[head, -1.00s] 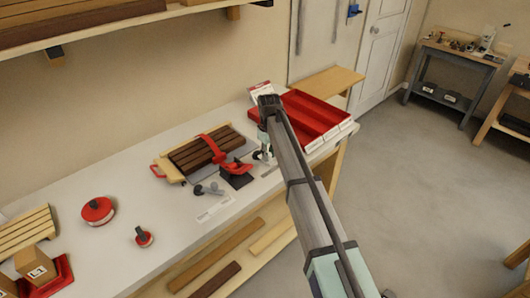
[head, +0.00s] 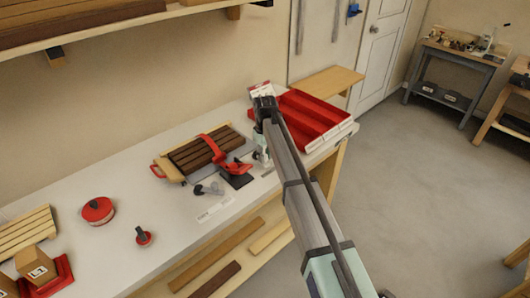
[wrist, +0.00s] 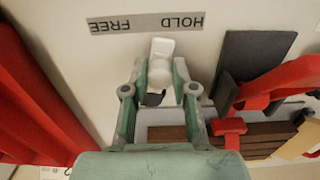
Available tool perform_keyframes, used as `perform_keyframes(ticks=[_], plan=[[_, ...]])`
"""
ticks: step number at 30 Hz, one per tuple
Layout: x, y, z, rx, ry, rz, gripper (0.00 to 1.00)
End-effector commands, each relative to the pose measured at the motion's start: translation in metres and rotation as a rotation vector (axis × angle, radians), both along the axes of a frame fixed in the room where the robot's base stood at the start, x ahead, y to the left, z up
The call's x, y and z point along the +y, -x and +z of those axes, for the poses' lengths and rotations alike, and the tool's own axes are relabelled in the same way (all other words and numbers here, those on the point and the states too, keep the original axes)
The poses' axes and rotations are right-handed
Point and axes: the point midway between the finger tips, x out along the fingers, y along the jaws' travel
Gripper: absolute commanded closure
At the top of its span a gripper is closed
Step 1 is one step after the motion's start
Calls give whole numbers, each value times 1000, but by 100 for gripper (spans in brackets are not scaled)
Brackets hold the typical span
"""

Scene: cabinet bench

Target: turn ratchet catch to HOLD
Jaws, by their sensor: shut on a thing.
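The ratchet catch is a pale, whitish lever (wrist: 162,50) in the wrist view, pointing toward a grey label strip (wrist: 146,23). The strip reads HOLD and FREE, upside down here, with HOLD on the right. The lever's end lies between the two words, nearer the HOLD side. My gripper (wrist: 161,92) is shut on the catch, with a pale green finger on each side of it. In the head view my gripper (head: 261,153) is low over the bench beside the red clamp, and the catch is mostly hidden there.
A red strap (head: 213,150) crosses dark slats (head: 190,152) left of my gripper, with a red clamp part (head: 234,168) close by. A red divided tray (head: 312,115) stands close on the right. Red round items (head: 98,211) stand farther left on the white bench (head: 110,265).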

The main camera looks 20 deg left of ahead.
Motion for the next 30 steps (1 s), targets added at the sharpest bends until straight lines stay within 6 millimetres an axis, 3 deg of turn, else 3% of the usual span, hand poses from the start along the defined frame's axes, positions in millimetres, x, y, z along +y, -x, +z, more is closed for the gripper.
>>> perform_keyframes(ticks=[12, 30], plan=[[12, 12, 0, 0, -1, 1, 83], [15, 14, 0, 1, 0, 1, 83]])
